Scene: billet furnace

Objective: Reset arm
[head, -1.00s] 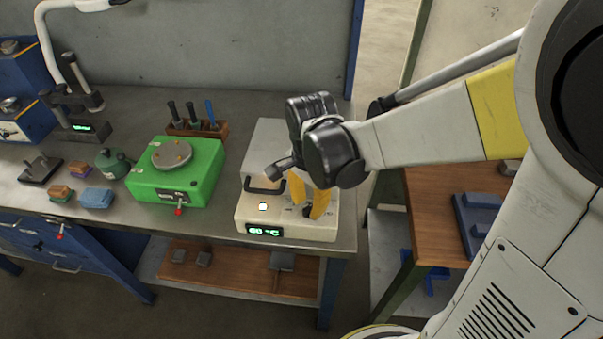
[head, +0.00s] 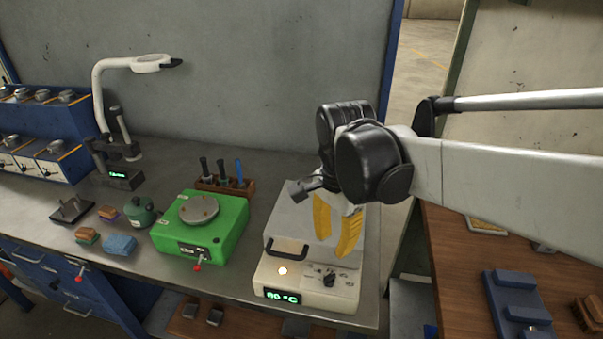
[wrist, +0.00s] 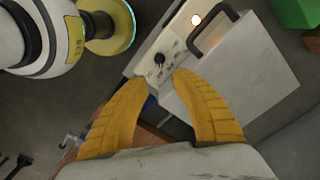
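My gripper (head: 336,232) hangs over the front right part of the white furnace (head: 320,293) in the head view, its two yellow fingers pointing down. In the wrist view my gripper (wrist: 160,85) has its fingertips spread apart with nothing between them. The furnace (wrist: 235,75) shows beyond the fingers, with its black handle (wrist: 212,36), dark knob (wrist: 159,60) and a lit round button (wrist: 196,20). In the head view its green display (head: 282,298) is lit and seems to read 80 °C. The handle (head: 287,248) is apart from the fingers.
A green device (head: 200,232) with a round plate stands left of the furnace. Behind it is a wooden tool rack (head: 225,185). Colored blocks (head: 120,244) lie at the left. A wooden bench (head: 450,255) with a blue fixture (head: 515,300) is at the right.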

